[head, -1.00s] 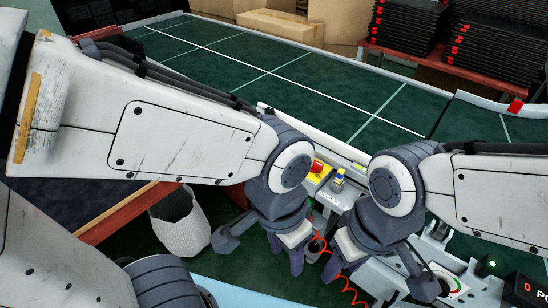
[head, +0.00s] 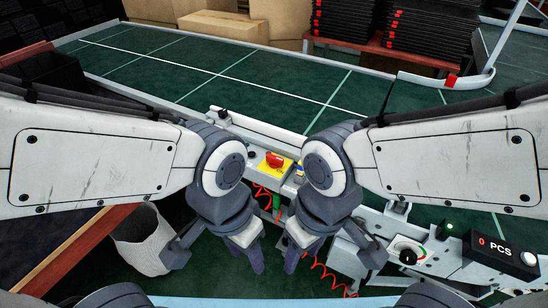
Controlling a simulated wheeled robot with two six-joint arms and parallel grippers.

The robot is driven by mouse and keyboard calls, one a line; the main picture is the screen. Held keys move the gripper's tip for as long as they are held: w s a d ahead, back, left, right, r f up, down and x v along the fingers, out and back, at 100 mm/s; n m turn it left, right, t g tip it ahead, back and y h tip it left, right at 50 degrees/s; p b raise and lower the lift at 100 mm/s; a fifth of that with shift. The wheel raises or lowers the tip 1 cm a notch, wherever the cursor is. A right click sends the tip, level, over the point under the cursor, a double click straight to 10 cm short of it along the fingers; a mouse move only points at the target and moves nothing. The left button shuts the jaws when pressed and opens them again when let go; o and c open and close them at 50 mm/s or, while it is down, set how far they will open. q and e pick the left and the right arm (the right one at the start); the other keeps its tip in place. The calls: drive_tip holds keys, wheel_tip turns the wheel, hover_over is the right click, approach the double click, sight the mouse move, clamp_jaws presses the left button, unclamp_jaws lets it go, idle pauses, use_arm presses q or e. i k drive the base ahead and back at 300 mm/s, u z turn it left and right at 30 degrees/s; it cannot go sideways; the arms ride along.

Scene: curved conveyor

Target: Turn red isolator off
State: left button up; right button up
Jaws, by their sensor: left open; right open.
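The red isolator (head: 274,159) is a red knob on a yellow plate, on the grey control panel at the near edge of the conveyor, in the middle of the head view. My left gripper (head: 252,262) hangs below and to the left of it, pointing down, open and empty. My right gripper (head: 292,262) hangs below and to the right of it, also open and empty. Both grippers are apart from the isolator. Part of the panel is hidden behind my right wrist.
The green conveyor (head: 190,90) runs behind the panel. A rotary dial (head: 407,254) and a counter box (head: 500,254) stand at right. A white bin (head: 145,240) stands at lower left. Red coiled cable (head: 330,280) hangs below the panel. Cardboard boxes (head: 225,25) and black stacks (head: 430,30) are behind.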

sight(275, 162)
drive_tip(key=k, duration=0.6)
drive_tip(key=z, duration=0.4)
drive_tip(key=i, duration=1.4)
drive_tip(key=u, duration=0.65)
